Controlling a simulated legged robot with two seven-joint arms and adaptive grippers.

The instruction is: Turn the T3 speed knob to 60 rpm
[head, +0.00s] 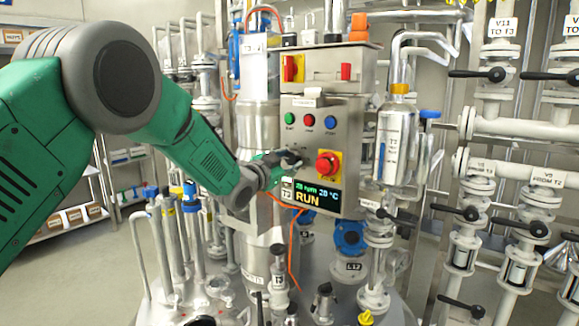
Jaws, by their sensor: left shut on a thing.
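The grey control box (343,117) of T3 hangs in the middle of the head view. Its display (311,195) shows RUN, a small rpm figure that looks like 20, and a temperature near 20 °C. My left gripper (287,159) reaches in from the left and is shut on the speed knob at the box's left side, below the button row. The fingers hide most of the knob, so its pointer cannot be read. My right gripper is not in view.
A red emergency stop (327,164) on a yellow plate sits just right of my left gripper. Green (290,118), red and blue (330,123) buttons lie above. Pipes and black-handled valves (470,214) crowd the right; a steel vessel stands behind.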

